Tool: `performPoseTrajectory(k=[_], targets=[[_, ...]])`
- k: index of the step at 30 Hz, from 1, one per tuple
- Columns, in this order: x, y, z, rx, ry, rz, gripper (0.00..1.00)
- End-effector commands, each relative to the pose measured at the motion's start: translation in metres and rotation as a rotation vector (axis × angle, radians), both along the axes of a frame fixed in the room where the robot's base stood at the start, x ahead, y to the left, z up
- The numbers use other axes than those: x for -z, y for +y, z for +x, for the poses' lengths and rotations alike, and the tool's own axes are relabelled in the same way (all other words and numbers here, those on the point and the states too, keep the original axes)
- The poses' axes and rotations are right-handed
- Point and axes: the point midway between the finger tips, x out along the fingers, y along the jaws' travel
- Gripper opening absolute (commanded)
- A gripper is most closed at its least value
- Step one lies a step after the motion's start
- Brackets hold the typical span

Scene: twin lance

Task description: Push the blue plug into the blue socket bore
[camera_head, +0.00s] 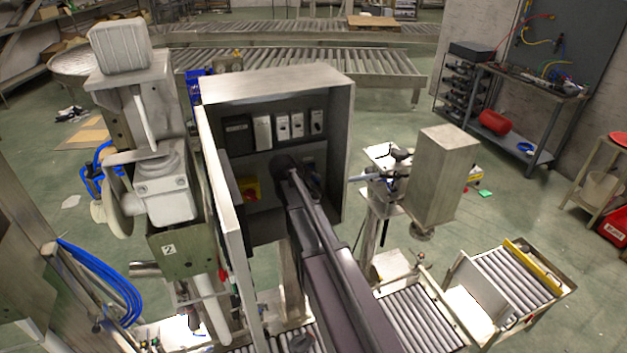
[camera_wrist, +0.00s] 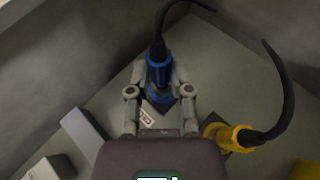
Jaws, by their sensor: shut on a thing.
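The blue plug (camera_wrist: 158,74) shows in the wrist view with a black cable (camera_wrist: 160,28) running up from its back. My gripper (camera_wrist: 159,84) has one finger on each side of the plug and is shut on it. A dark square patch lies under the plug at the grey panel (camera_wrist: 210,85). The blue socket bore is hidden there, and I cannot tell how deep the plug sits. In the head view my gripper (camera_head: 286,164) is inside the open cabinet (camera_head: 285,86), and the plug is hidden by my arm.
A yellow plug (camera_wrist: 228,136) with a curved black cable stands right of my gripper; yellow also shows in the cabinet (camera_head: 249,188). Grey blocks (camera_wrist: 84,138) are at the left in the wrist view. The cabinet's walls and open door (camera_head: 222,195) surround my arm closely.

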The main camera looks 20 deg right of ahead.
Motion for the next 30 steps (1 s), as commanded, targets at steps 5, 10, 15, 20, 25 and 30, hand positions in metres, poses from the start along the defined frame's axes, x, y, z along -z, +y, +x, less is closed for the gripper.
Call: performPoseTrajectory(k=[5, 10, 15, 20, 25, 30], targets=[[0.000, 0.000, 0.003, 0.000, 0.000, 0.000, 0.00], [0.000, 0.000, 0.005, 0.000, 0.000, 0.000, 0.00], [0.000, 0.000, 0.008, 0.000, 0.000, 0.000, 0.00], [0.000, 0.000, 0.010, 0.000, 0.000, 0.000, 0.00], [0.000, 0.000, 0.011, 0.000, 0.000, 0.000, 0.00], [0.000, 0.000, 0.011, 0.000, 0.000, 0.000, 0.00]])
